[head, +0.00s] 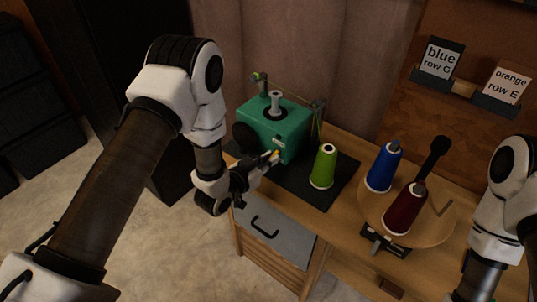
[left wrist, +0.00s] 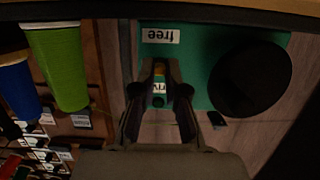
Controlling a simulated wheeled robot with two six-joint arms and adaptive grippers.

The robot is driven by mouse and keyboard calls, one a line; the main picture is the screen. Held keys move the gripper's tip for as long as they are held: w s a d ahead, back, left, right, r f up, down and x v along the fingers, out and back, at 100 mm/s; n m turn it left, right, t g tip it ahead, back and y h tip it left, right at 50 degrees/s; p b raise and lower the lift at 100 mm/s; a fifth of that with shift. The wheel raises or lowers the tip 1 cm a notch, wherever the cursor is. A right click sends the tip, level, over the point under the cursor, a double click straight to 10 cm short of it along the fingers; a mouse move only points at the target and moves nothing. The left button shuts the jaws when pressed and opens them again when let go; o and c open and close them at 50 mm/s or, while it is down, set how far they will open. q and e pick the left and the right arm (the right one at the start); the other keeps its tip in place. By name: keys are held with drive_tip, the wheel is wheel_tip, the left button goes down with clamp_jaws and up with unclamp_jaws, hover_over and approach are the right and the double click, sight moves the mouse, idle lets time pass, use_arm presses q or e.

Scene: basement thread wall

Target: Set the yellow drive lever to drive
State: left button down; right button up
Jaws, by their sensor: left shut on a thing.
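The green machine (head: 275,128) stands on a dark mat on the wooden bench. The yellow lever (head: 275,154) sticks out low on its front and is mostly hidden by my fingers. My left gripper (head: 268,163) reaches it from the left and is shut on it. A partly covered label reading "riv" (left wrist: 159,87) shows there too. A "free" label (left wrist: 160,35) appears upside down above the fingers. My right gripper is out of view.
A green thread cone (head: 323,166) stands just right of the machine. Blue (head: 383,167) and dark red (head: 405,208) cones stand on a round wooden board (head: 440,225). A grey drawer front with a black handle (head: 264,227) lies below my left gripper.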

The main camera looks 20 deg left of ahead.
sight(275, 153)
use_arm(q)
drive_tip(key=r+g+p, duration=0.1)
drive_tip(key=p, duration=0.1)
drive_tip(key=g+y+p, duration=0.1)
drive_tip(key=g+p, duration=0.1)
drive_tip(key=r+g+p, duration=0.1)
drive_tip(key=p, duration=0.1)
drive_tip(key=shift+w+d+r+g+y, duration=0.1)
drive_tip(key=shift+w+r+g+y, duration=0.2)
drive_tip(key=shift+r+y, duration=0.1)
drive_tip(key=shift+w+g+y+p, duration=0.2)
drive_tip(key=shift+g+y+p, duration=0.1)
drive_tip(key=shift+g+p, duration=0.9)
drive_tip(key=c, duration=1.2)
unclamp_jaws()
drive_tip(key=v, duration=1.2)
drive_tip(key=shift+d, duration=0.1)
